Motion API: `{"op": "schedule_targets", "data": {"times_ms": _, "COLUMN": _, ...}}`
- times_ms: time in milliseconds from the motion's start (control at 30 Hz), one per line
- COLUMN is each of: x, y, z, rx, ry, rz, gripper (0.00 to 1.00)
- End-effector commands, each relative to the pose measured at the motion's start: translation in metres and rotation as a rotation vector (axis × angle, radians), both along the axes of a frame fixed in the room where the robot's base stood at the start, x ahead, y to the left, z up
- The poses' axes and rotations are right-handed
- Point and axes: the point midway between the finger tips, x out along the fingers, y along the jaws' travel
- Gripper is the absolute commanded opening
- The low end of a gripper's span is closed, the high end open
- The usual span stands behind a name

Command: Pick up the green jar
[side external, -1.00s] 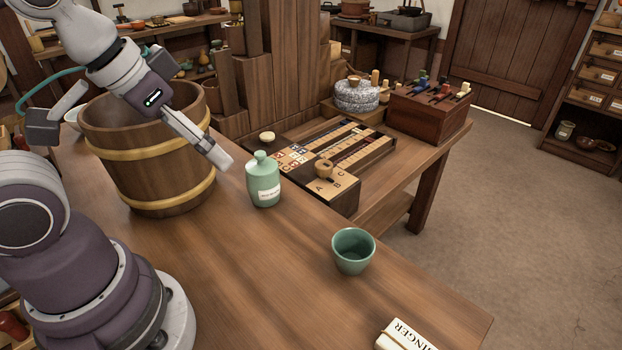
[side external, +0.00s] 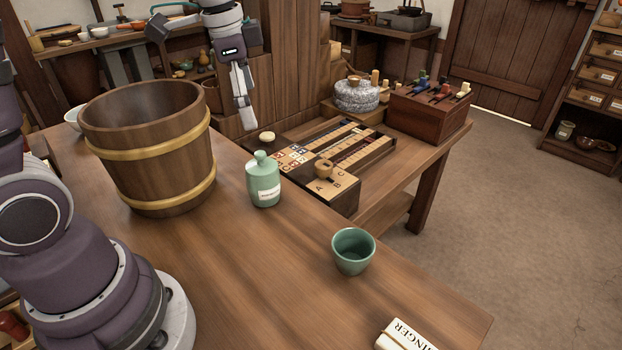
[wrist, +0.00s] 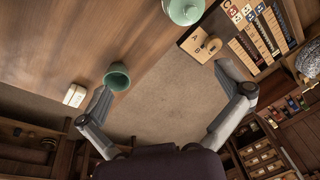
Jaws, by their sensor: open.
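The green jar (side external: 263,180) stands upright on the wooden table (side external: 225,270), with its lid on and a pale label on its front. In the wrist view the jar (wrist: 185,10) is at the top edge, partly cut off. My gripper (side external: 245,122) is raised above and behind the jar in the side view, apart from it. In the wrist view my gripper (wrist: 158,90) has its two fingers spread wide with nothing between them but the distant floor.
A banded wooden bucket (side external: 150,150) stands left of the jar. A green cup (side external: 352,251) and a white labelled packet (side external: 404,336) are to the right. A board with lettered tiles (side external: 335,165) lies behind the jar.

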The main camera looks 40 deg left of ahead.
Motion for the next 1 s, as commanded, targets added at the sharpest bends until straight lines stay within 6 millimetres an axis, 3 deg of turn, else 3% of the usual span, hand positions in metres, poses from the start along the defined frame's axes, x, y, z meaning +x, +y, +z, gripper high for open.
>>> {"op": "schedule_targets", "data": {"times_ms": 100, "x": 0.027, "y": 0.024, "z": -0.027, "rx": 0.021, "ry": 0.105, "rz": -0.188, "gripper": 1.0}}
{"op": "schedule_targets", "data": {"times_ms": 300, "x": 0.043, "y": 0.046, "z": -0.058, "rx": 0.025, "ry": 0.188, "rz": -0.383, "gripper": 1.0}}
{"op": "schedule_targets", "data": {"times_ms": 900, "x": 0.041, "y": 0.056, "z": -0.157, "rx": 0.024, "ry": 0.197, "rz": -0.404, "gripper": 1.0}}
{"op": "schedule_targets", "data": {"times_ms": 1000, "x": 0.042, "y": 0.057, "z": -0.164, "rx": 0.026, "ry": 0.194, "rz": -0.403, "gripper": 1.0}}
